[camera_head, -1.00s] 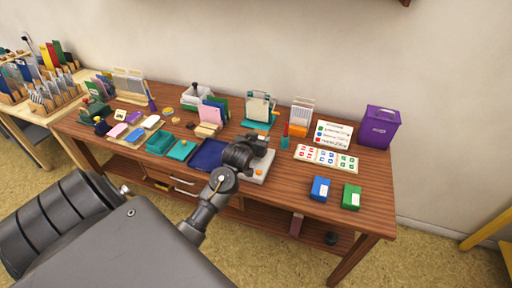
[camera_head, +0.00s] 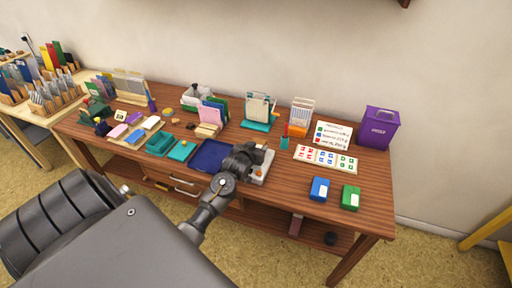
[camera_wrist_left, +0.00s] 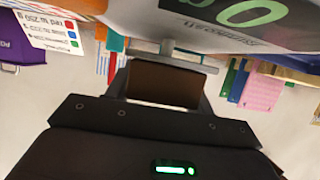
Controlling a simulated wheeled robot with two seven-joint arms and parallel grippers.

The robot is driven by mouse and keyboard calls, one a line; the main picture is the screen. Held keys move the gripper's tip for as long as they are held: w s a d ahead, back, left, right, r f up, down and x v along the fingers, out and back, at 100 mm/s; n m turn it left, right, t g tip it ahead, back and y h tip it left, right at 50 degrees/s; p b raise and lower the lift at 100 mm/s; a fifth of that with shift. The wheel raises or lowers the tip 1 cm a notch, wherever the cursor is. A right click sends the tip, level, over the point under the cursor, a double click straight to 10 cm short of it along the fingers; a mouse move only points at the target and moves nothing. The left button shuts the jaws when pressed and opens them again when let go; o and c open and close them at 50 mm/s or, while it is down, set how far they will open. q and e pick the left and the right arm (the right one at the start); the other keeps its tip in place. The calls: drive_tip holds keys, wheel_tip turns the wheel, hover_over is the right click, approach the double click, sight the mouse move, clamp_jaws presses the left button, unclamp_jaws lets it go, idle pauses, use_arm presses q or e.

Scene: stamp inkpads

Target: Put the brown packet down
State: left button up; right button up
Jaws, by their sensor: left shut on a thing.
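My left gripper (camera_head: 246,154) is over the front middle of the wooden table, beside a grey device (camera_head: 258,174) with an orange spot. In the left wrist view the brown packet (camera_wrist_left: 163,84) sits between the fingers of the gripper, which is shut on it. In the head view the gripper and wrist mostly hide the packet. A grey surface with a green ring and dark lettering (camera_wrist_left: 245,18) is close to the packet in the wrist view; I cannot tell whether they touch. My right gripper is not in view.
A dark blue tray (camera_head: 207,156) lies just left of the gripper, with a teal tray (camera_head: 160,143) further left. A blue box (camera_head: 319,189) and a green box (camera_head: 351,198) stand at the right front. A purple bin (camera_head: 378,128) stands at the back right.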

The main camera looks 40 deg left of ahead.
use_arm(q)
drive_tip(key=o, duration=1.1)
drive_tip(key=shift+f, duration=0.1)
drive_tip(key=shift+c, duration=0.2)
drive_tip(key=shift+r, duration=0.25)
drive_tip(key=v, duration=1.2)
